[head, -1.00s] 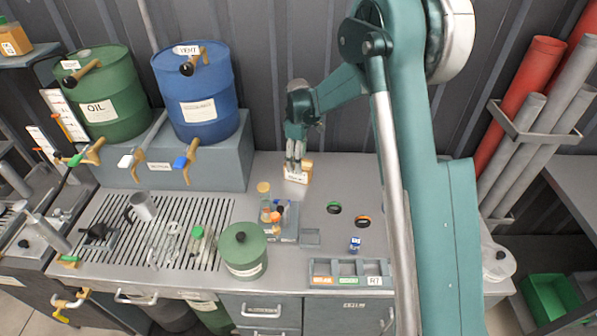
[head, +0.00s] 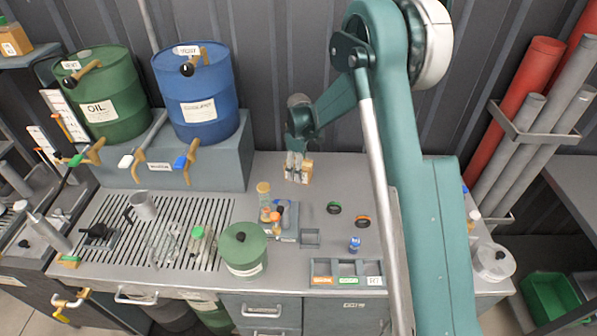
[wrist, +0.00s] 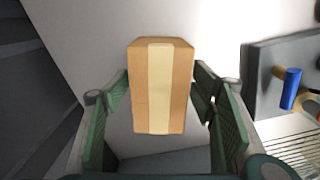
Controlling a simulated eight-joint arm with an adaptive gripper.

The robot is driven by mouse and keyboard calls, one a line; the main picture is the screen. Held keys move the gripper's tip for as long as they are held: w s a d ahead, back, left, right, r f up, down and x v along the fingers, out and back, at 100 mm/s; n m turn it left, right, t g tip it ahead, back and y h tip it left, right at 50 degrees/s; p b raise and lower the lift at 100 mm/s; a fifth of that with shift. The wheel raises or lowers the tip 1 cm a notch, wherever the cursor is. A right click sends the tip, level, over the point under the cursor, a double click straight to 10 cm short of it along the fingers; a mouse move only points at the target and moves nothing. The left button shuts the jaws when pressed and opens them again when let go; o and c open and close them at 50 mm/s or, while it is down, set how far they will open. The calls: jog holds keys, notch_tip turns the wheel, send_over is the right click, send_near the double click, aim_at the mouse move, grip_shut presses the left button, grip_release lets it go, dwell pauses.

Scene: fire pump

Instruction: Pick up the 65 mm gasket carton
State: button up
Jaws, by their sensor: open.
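The gasket carton is a small tan box with a pale tape strip along it. In the head view the carton (head: 307,171) stands at the back of the grey bench, near the wall. My gripper (head: 295,163) is at the carton and partly hides it. In the wrist view the carton (wrist: 164,88) lies between the two green fingers of my open gripper (wrist: 163,95). A small gap shows on the right side; whether the left finger touches it I cannot tell. The carton's size marking is not readable.
A blue drum (head: 200,95) and a green drum (head: 105,92) stand on a raised block to the left. A small rack of bottles (head: 283,225), a green canister (head: 243,250) and a sorting tray (head: 346,268) are nearer the front. Bare bench lies around the carton.

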dwell(0.4)
jog(key=c, duration=1.1)
jog(key=shift+r, duration=0.1)
jog(key=shift+r, duration=4.9)
